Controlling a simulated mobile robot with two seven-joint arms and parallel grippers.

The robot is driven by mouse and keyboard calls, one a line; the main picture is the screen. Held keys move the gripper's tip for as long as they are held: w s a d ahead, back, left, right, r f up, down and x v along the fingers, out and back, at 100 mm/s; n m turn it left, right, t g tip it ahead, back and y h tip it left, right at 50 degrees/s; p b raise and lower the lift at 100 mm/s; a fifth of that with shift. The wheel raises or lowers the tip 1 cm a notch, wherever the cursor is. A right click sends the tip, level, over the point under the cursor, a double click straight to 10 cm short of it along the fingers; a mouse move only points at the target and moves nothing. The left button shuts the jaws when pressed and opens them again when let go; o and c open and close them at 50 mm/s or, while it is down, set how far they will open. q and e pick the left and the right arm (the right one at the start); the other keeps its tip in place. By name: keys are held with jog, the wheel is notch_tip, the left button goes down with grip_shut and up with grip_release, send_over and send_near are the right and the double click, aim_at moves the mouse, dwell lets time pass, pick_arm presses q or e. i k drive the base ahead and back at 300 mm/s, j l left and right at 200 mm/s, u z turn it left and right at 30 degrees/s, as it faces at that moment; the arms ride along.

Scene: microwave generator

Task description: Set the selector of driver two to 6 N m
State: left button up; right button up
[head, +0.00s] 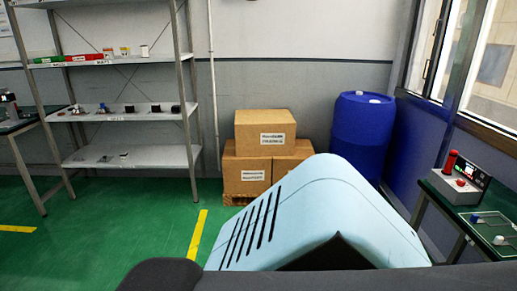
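I cannot make out a selector or any driver marked two in the head view. A small grey device (462,187) with a red upright part and a dark panel stands on the green-topped table at the right edge. Its markings are too small to read, and I cannot tell whether it is a driver. Neither of my grippers is in view.
A metal shelf (120,65) with small items stands at the back left. Cardboard boxes (265,125) and a blue barrel (361,135) stand by the back wall. A table (437,184) is at right. Green floor (120,230) is free at left.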

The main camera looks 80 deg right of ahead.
aim_at(460, 182)
jog(key=z, duration=4.05)
